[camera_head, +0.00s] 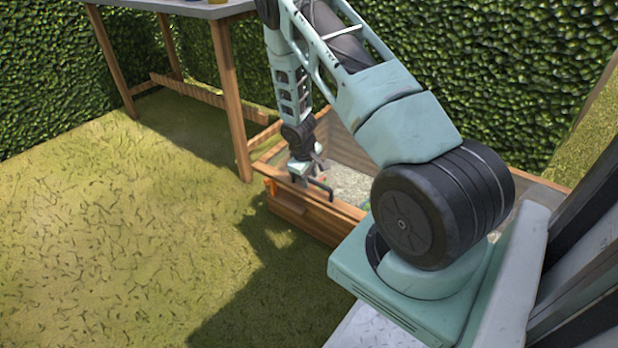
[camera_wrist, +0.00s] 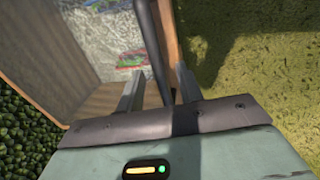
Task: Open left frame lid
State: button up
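The wooden frame (camera_head: 293,208) stands low on the grass beyond my base, with a pale, see-through lid (camera_head: 345,157) on top. Its right part is hidden behind my arm. A black bar handle (camera_head: 321,191) is at the lid's near left edge; it also shows in the wrist view (camera_wrist: 151,45), beside the lid's wooden rim (camera_wrist: 168,30). My gripper (camera_head: 308,180) is down at this handle. In the wrist view my gripper (camera_wrist: 159,86) is open, with the handle between its two fingers and apparent gaps beside it. The lid looks down and closed.
A wooden table (camera_head: 190,10) with a grey top stands behind on the left, one leg close to the frame. A hedge (camera_head: 480,60) closes off the back. The grass (camera_head: 110,230) at the left is free. Red and green shapes (camera_wrist: 132,60) show through the lid.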

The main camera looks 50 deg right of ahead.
grip_shut()
jog(key=d+r+y+p, duration=0.1)
jog(key=d+r+p, duration=0.5)
jog(key=r+p, duration=0.2)
jog(key=d+r+y+p, duration=0.1)
jog(key=d+r+p, duration=0.5)
jog(key=r+p, duration=0.3)
jog(key=d+r+y+p, duration=0.1)
jog(key=d+r+p, duration=0.4)
jog(key=r+p, duration=0.4)
jog(key=shift+w+d+r+y, duration=0.4)
jog(key=shift+w+r, duration=0.05)
jog(key=shift+r, duration=2.7)
grip_release()
jog(key=shift+d+f, duration=0.15)
jog(key=shift+f, duration=0.05)
jog(key=shift+w+r, duration=0.1)
jog(key=shift+r, duration=0.05)
